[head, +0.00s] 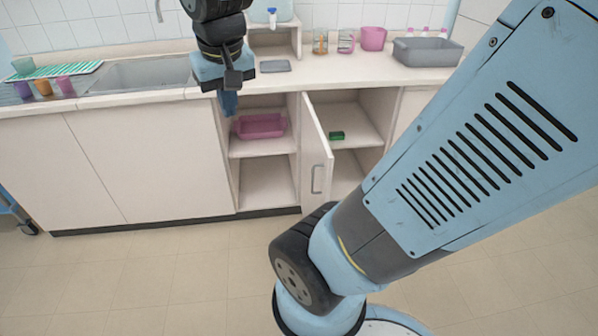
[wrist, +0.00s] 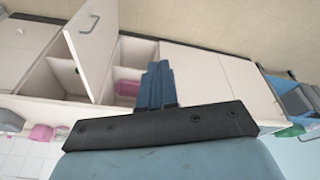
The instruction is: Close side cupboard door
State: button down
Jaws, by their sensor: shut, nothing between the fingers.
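The pale cupboard door (head: 316,152) stands open, swung out from the cabinet front near the divider between two open compartments. It has a grey bar handle (head: 318,180). The door also shows in the wrist view (wrist: 90,50), at upper left, with its handle (wrist: 88,21) near the top edge. My gripper (head: 229,108) is shut and empty. It points down in front of the counter's edge, by the upper left of the left compartment, to the left of the door and apart from it. The wrist view shows its blue fingers (wrist: 158,78) together.
A pink tray (head: 261,126) lies on the left compartment's shelf, and a small green item (head: 336,136) on the right one. The counter above holds a sink (head: 150,73), a grey bin (head: 427,52) and cups. The floor (head: 150,280) before the cabinets is clear.

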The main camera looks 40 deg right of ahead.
jog(key=w+d+f+m+g+h, duration=0.2)
jog(key=w+d+f+g, duration=0.2)
jog(key=w+f, duration=0.4)
jog(key=w+d+f+m+g+h, duration=0.25)
jog(key=w+d+f+g, duration=0.2)
jog(key=f, duration=0.55)
jog(key=g+h, duration=0.3)
jog(key=h, duration=0.7)
send_near(321, 180)
jog(key=x, duration=0.7)
jog(key=shift+w+f, duration=0.25)
jog(key=shift+f, duration=0.1)
